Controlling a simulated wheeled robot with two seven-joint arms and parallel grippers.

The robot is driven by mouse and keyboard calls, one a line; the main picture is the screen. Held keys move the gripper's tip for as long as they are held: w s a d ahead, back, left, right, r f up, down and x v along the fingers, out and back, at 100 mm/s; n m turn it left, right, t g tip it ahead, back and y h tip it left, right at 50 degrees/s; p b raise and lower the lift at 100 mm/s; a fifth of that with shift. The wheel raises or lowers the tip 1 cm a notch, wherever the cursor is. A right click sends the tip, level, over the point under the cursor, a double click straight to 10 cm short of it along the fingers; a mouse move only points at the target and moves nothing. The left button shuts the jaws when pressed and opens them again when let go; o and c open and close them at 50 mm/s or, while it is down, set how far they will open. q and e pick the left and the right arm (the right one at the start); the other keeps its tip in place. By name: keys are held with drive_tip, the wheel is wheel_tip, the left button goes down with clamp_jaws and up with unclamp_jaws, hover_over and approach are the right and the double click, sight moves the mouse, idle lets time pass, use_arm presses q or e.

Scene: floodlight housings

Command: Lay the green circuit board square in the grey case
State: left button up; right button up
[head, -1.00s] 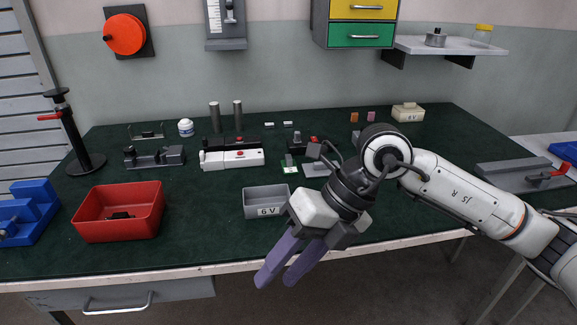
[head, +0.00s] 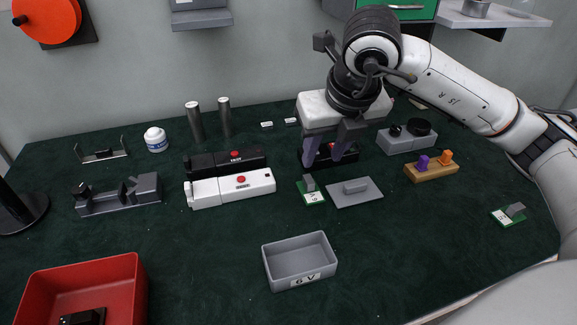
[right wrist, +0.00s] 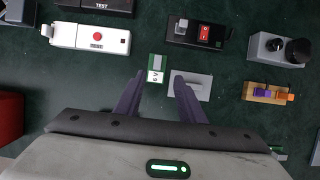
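A small green circuit board (head: 311,193) with a grey block and a white label lies on the mat at mid-table. It also shows in the right wrist view (right wrist: 156,68), ahead of and between the fingertips. A second green board (head: 508,216) lies at the far right. The grey case (head: 330,262), an open, empty tray marked 6 V, stands nearer the front. A flat grey plate with a raised handle (head: 356,194) lies right of the first board. My right gripper (head: 322,161) is open and empty, above the mat around the board. My left gripper is out of view.
Behind the board stands a black box with a red switch (right wrist: 202,34). White (head: 232,188) and black test units lie to the left. A wooden block with coloured pegs (head: 432,170) is at right, a red bin (head: 140,290) front left. The mat around the case is clear.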

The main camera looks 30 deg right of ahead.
hover_over(311, 183)
drive_tip(key=s, duration=0.2)
wheel_tip(311, 183, down, 4)
drive_tip(key=shift+s+f, duration=0.1)
drive_tip(key=shift+f, duration=0.1)
drive_tip(key=x, duration=0.4)
drive_tip(key=shift+s+a+f+p, duration=0.2)
drive_tip(key=shift+a+f+p, duration=0.05)
drive_tip(key=shift+p, duration=0.1)
drive_tip(key=shift+w+f, duration=0.2)
drive_tip(key=shift+f, duration=0.3)
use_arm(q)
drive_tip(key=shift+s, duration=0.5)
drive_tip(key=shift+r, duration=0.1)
use_arm(e)
clamp_jaws()
